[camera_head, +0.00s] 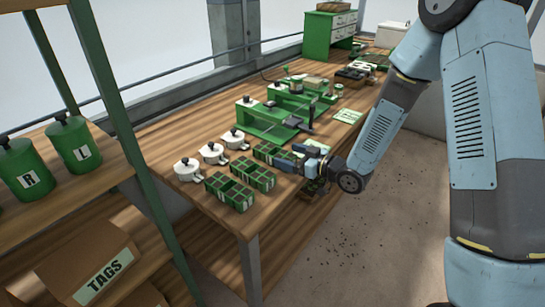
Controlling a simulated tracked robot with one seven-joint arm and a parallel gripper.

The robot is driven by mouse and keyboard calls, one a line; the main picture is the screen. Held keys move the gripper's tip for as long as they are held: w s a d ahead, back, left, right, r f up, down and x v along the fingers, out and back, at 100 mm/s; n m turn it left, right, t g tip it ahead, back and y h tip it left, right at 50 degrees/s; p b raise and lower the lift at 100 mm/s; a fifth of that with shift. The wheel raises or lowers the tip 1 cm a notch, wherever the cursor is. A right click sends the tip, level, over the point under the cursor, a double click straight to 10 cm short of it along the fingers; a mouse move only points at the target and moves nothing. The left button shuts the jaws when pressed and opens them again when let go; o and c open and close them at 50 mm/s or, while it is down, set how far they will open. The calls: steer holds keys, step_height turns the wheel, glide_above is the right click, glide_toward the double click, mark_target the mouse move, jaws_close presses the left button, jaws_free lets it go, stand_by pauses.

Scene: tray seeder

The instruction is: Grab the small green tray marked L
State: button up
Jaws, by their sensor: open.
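Several small green compartment trays sit in a row along the table's front edge: a near tray (230,191), a middle tray (252,174) and a far tray (265,151). They carry small pale marks, too small to read, so I cannot tell which is marked L. My gripper (284,158) is open, low over the table at the far tray's right end, with its fingers pointing left. It partly hides that tray. I cannot tell whether the fingers touch the tray or stand around it.
Several white lidded pots (212,154) stand behind the trays. A green seeder machine (268,121) stands farther back. Green canisters marked R (28,181) and L (81,153) stand on the left shelf, above a TAGS box (87,269).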

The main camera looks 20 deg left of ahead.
mark_target(279, 152)
steer(key=x, duration=0.5)
steer(key=c, duration=1.2)
steer(key=shift+o, duration=0.2)
